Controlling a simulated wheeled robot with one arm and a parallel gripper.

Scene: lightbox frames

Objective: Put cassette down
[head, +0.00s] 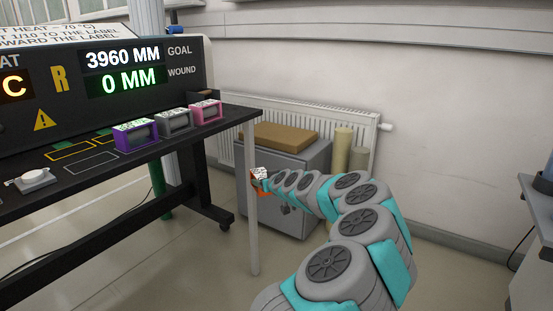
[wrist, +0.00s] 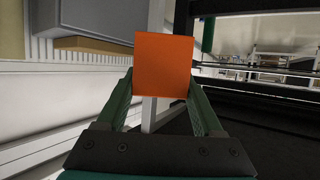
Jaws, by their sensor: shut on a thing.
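My gripper (head: 264,181) is shut on an orange cassette (head: 257,187) with a white label on top. In the head view it is small, partly hidden by my gripper, and overlaps the bench leg, below the bench top's level in the picture. In the wrist view the plain orange face of the cassette (wrist: 163,65) sits between the two green fingers of my gripper (wrist: 162,88). A purple cassette (head: 136,135), a grey cassette (head: 174,122) and a pink cassette (head: 206,110) stand in a row on the black bench (head: 225,117).
Yellow outlined rectangle (head: 75,150) and pale outlined rectangle (head: 92,163) on the bench look empty. A white device (head: 36,180) sits at its left. The display panel (head: 125,70) stands behind. A grey cabinet (head: 310,160) and radiator (head: 355,115) are beyond the bench leg (head: 252,230).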

